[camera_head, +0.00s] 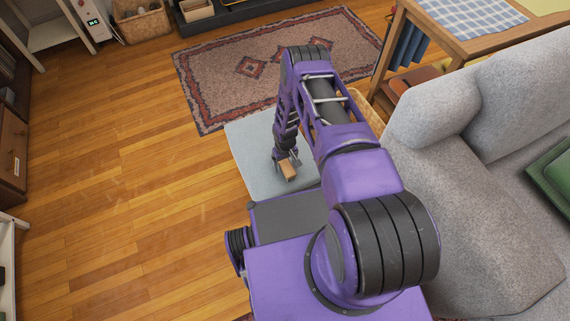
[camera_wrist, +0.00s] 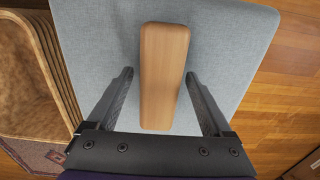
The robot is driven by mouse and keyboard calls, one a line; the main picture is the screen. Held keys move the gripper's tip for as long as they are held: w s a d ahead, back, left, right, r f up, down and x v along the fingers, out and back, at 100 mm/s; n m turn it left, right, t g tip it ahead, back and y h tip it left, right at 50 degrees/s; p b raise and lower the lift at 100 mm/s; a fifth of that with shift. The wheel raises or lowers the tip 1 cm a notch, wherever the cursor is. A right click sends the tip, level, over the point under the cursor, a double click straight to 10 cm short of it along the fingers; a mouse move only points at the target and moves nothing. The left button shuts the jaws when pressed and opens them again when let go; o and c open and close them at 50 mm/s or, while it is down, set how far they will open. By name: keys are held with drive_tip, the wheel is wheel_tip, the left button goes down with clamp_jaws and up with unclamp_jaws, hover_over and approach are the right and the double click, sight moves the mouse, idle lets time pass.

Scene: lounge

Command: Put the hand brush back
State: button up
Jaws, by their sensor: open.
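The hand brush (camera_wrist: 163,75) shows in the wrist view as a smooth wooden block. It lies on a flat grey-blue upholstered surface (camera_wrist: 230,40). My gripper (camera_wrist: 161,82) is open, with one dark finger on each side of the block and a gap on both sides. In the head view the brush (camera_head: 288,170) shows as a small wooden block at the end of my gripper (camera_head: 287,165), over the grey-blue surface (camera_head: 255,150). Its bristles are not visible in either view.
A wicker basket (camera_wrist: 22,75) stands left of the grey surface in the wrist view. In the head view, a grey sofa (camera_head: 470,200) stands on the right, a patterned rug (camera_head: 215,80) lies beyond, and a wooden table (camera_head: 455,45) is at the back right. The wooden floor (camera_head: 120,190) on the left is clear.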

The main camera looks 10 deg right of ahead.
sight(285, 163)
wheel_tip(285, 163, up, 12)
drive_tip(key=p, duration=0.2)
drive_tip(key=shift+r, duration=0.15)
idle(0.5)
